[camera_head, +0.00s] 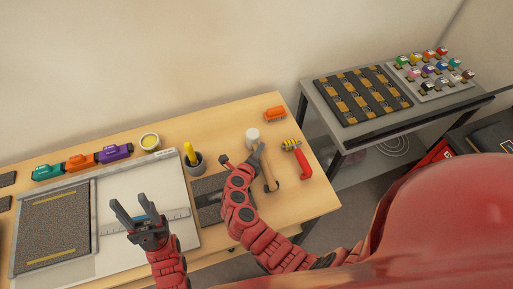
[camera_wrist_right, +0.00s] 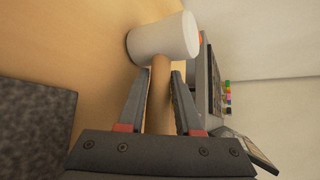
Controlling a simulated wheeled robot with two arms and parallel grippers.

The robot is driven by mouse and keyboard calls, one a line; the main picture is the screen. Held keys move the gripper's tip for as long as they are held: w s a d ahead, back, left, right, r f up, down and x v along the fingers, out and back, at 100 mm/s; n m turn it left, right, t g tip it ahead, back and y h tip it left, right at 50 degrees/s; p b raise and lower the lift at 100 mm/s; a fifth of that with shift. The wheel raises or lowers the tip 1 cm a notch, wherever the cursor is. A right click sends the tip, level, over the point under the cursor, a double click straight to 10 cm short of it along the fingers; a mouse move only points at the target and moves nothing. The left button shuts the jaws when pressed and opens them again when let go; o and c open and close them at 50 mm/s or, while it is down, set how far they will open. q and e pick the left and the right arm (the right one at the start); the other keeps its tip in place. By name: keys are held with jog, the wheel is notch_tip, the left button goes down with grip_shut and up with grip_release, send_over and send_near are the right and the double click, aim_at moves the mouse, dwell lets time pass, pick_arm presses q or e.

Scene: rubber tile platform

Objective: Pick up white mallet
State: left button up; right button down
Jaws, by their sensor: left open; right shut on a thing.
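The white mallet has a white cylindrical head (camera_head: 253,135) and a brown wooden handle. In the head view it is at the right part of the wooden table. In the right wrist view the white mallet head (camera_wrist_right: 163,40) is just beyond the fingertips, with the handle (camera_wrist_right: 159,90) between the two fingers. My right gripper (camera_head: 243,162) is shut on the handle, close below the head. Whether the mallet touches the table cannot be told. My left gripper (camera_head: 136,214) is open and empty above the white board on the left.
A red and yellow tool (camera_head: 297,157) lies just right of the mallet. An orange brush-like item (camera_head: 275,114) is behind it. A dark cup with a yellow handle (camera_head: 194,162) stands left. A grey mat (camera_head: 208,198) lies under my right arm. A second table (camera_head: 345,144) stands right.

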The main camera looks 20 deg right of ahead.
notch_tip(320, 180, up, 10)
jog(key=shift+f+b, duration=0.1)
jog(key=shift+b, duration=0.45)
dwell(0.3)
jog(key=c, duration=1.1)
grip_release()
grip_shut()
